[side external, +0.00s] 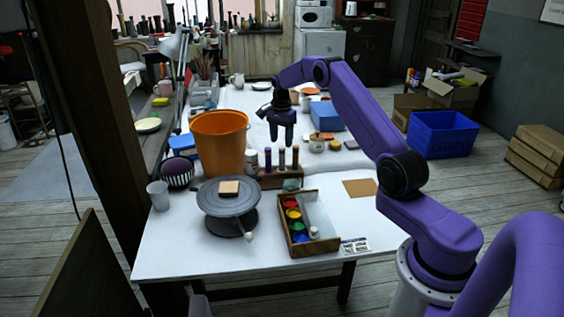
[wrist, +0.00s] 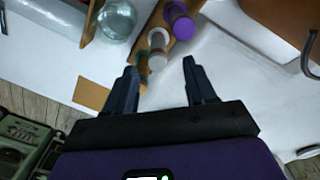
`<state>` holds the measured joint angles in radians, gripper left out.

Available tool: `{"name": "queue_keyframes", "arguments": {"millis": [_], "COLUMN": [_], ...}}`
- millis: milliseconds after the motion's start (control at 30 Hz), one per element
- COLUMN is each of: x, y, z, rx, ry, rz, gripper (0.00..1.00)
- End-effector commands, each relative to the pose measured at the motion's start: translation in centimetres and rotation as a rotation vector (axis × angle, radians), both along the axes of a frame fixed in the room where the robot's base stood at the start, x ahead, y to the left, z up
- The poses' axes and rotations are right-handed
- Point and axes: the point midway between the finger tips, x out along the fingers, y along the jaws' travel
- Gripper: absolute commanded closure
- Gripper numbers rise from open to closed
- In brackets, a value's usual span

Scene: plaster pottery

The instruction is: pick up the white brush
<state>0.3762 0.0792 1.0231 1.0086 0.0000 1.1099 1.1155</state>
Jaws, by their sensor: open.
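My gripper (side external: 283,138) is open and empty, pointing down above and slightly behind the wooden rack (side external: 270,182). Its two fingers (wrist: 160,67) are apart in the wrist view. Several slim upright items stand in the rack, with dark purple and brown upper parts. In the wrist view, a white-topped upright item (wrist: 158,41) stands beside a purple one (wrist: 179,20), just beyond the fingertips and apart from them. It may be the white brush, but I cannot tell for certain.
An orange bucket (side external: 219,145) stands left of the rack. A dark turntable (side external: 228,202) and a paint box (side external: 283,240) are in front. A clear glass jar (wrist: 117,22) is beside the rack. A tan card (side external: 360,188) lies flat to the right, with bare white table around it.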

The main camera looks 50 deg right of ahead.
Motion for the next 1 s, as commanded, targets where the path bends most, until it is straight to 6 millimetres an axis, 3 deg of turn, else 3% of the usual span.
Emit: {"name": "queue_keyframes", "arguments": {"millis": [267,600,900,933,1000], "x": [-0.1,-0.3,-0.3,-0.3,-0.3], "y": [0.0,0.0,0.0,0.0,0.0], "z": [-2.0,-6.3,-6.7,-6.7,-6.7], "rx": [0.001,-0.001,-0.003,-0.003,-0.003], "ry": [0.001,0.001,-0.002,-0.002,-0.002], "rz": [0.000,0.000,-0.001,-0.001,-0.001], "gripper": [0.45,0.45,0.45,0.48,0.71]}}
